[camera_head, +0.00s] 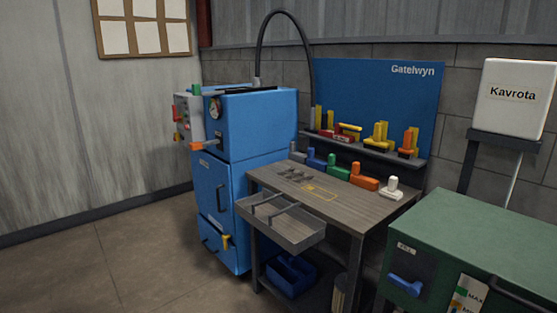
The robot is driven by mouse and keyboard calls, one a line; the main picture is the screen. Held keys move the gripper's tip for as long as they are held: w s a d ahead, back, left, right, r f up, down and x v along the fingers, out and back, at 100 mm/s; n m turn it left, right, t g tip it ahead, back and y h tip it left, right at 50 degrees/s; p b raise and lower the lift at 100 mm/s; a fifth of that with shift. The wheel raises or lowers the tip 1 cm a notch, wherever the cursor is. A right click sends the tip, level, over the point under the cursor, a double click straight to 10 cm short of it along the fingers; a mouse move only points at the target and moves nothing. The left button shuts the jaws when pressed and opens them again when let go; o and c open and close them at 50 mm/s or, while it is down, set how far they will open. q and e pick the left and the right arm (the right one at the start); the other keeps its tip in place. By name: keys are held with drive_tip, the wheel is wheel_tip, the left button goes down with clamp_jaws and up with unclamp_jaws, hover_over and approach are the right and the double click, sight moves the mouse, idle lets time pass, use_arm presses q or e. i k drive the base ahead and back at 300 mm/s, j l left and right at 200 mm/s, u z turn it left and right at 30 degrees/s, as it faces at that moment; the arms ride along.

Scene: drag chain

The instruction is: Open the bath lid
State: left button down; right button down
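No object in view carries a readable label saying bath. A green box-shaped unit (490,235) stands at the right, cut off by the frame edge, with a flat green top that looks closed. Its front has a blue lever handle (405,286), a small label plate and a gauge strip (467,298) marked MAX. A dark bar handle (520,297) runs along the front at the far right. I cannot tell for certain whether the green top is the bath lid. Neither of my grippers is in view.
A blue cabinet (225,190) with a gauge stands left of a wooden workbench (345,205). An open tray (285,235) juts from the bench front. Several coloured blocks line its back. A white Kavrota tank (515,97) stands behind the green unit. Floor is clear at left.

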sight(519, 252)
drive_tip(key=z, duration=1.5)
